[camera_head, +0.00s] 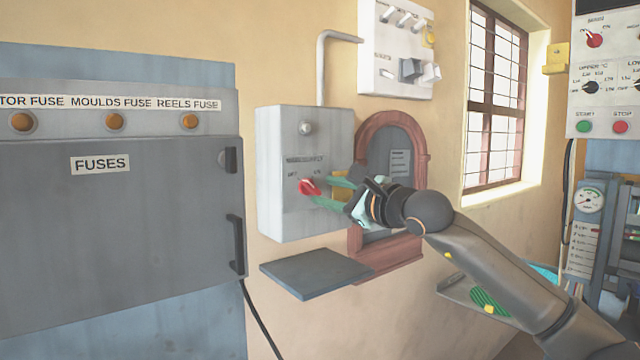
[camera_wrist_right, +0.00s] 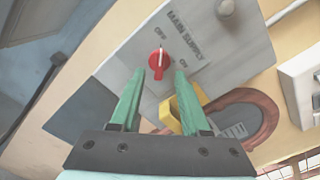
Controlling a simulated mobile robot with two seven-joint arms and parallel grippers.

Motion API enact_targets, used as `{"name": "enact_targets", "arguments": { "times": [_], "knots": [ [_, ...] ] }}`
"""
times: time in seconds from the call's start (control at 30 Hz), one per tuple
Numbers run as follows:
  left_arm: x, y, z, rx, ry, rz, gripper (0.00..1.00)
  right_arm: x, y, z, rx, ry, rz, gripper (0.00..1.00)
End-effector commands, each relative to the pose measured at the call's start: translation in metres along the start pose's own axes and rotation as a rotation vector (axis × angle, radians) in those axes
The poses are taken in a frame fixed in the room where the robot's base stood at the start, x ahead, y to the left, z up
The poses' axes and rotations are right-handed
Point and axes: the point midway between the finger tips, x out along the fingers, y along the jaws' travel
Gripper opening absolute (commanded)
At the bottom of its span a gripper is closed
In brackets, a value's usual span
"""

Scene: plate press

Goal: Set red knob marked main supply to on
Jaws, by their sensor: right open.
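The red knob (camera_head: 309,187) sits on the front of a grey box (camera_head: 275,150) on the wall, below a worn label and between OFF and ON marks. In the right wrist view the label reads main supply, and the knob (camera_wrist_right: 158,62) has a pale pointer line that points towards OFF. My right gripper (camera_head: 322,190) is open, with its green fingertips close to the knob. In the wrist view the fingertips (camera_wrist_right: 160,73) lie on either side of the knob, with gaps visible. Whether they reach around it in depth is unclear. My left gripper is not in view.
A grey fuse cabinet (camera_head: 110,220) stands left of the box. A small dark shelf (camera_head: 315,273) juts out below it. A brown arched frame (camera_head: 421,165) is on the right, partly behind my arm. A white switch panel (camera_head: 385,60) hangs above. A yellow part (camera_wrist_right: 188,115) shows behind my right finger.

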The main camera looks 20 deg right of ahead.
Motion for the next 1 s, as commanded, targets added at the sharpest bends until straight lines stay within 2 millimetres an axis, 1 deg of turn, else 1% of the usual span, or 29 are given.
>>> {"name": "enact_targets", "arguments": {
  "times": [0.03, 0.1, 0.23, 0.4, 0.63, 1.0],
  "knots": [
    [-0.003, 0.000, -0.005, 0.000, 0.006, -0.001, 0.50, 0.008, -0.001, 0.002, 0.000, 0.001, 0.001, 0.46],
    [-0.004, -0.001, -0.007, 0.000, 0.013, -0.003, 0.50, 0.017, -0.001, 0.001, 0.001, 0.001, 0.001, 0.46],
    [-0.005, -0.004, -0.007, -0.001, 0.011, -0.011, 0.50, 0.027, 0.000, 0.001, -0.001, 0.000, 0.001, 0.46],
    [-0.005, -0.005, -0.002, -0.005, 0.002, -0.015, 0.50, 0.032, 0.000, 0.001, -0.001, -0.001, 0.000, 0.46],
    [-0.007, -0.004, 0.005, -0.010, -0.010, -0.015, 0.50, 0.032, 0.001, 0.000, -0.001, -0.001, 0.000, 0.46],
    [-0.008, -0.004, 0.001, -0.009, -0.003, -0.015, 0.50, 0.032, 0.001, 0.000, -0.001, 0.000, 0.000, 0.05]
  ]
}}
